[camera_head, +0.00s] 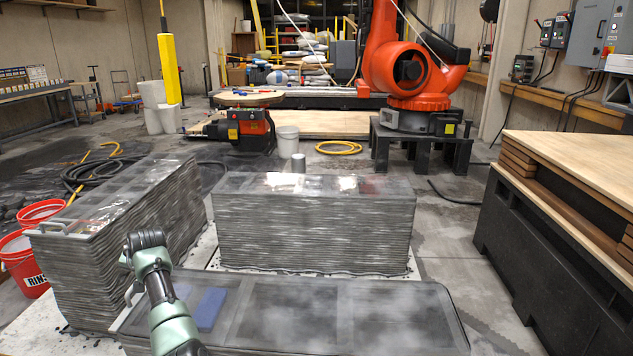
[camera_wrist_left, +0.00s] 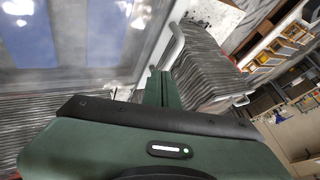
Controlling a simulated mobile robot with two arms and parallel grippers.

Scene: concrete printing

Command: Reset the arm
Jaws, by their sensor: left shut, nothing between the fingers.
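My left arm, green and grey, rises from the bottom edge in the head view and bends at a dark joint over the front printed concrete block (camera_head: 390,310). Its gripper is hard to make out there. In the left wrist view my left gripper (camera_wrist_left: 163,85) shows as green fingers close together, shut and empty. A grey bar-shaped handle (camera_wrist_left: 176,45) shows just beyond the fingers; I cannot tell whether they touch it. A blue flat piece (camera_head: 208,308) lies in the front block, right of my arm. My right gripper is not in view.
Two more layered concrete blocks stand behind, one at left (camera_head: 130,215) and one at centre (camera_head: 310,230). Red buckets (camera_head: 25,265) stand at far left. A wood-topped dark bench (camera_head: 540,260) fills the right. An orange robot arm (camera_head: 405,60) stands at the back.

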